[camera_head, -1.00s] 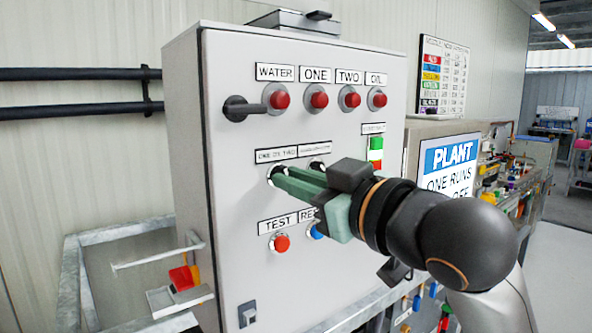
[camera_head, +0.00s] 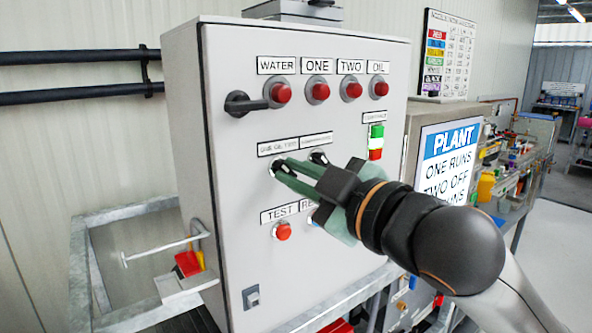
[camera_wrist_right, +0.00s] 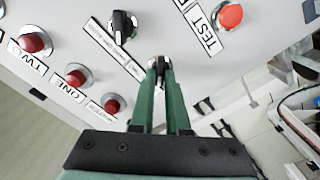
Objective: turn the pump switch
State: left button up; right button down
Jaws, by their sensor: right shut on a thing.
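The pump switch (camera_wrist_right: 159,64) is a small black knob on a silver ring, on the grey panel door under the label "ONE OIL TWO". My right gripper (camera_head: 280,170) reaches it from the right with green fingers. In the right wrist view, my right gripper (camera_wrist_right: 159,72) has its fingertips together around the knob, shut on it. The fingers hide part of the knob in the head view. A second black switch (camera_head: 318,159) sits just to its right, and it shows apart from the fingers in the wrist view (camera_wrist_right: 122,25). My left gripper is not in view.
Red lamps (camera_head: 281,93) line the panel's top beside a black door handle (camera_head: 243,103). A red TEST button (camera_head: 282,231) is below the switches. A green-white-red indicator (camera_head: 376,142) is at right. A metal frame (camera_head: 90,240) stands left.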

jog(key=c, duration=0.9)
grip_release()
jog(key=b+v, duration=0.3)
jog(key=v, duration=0.9)
jog(key=shift+s+d, duration=0.15)
jog(key=shift+s, duration=0.1)
jog(key=shift+w+f, duration=0.1)
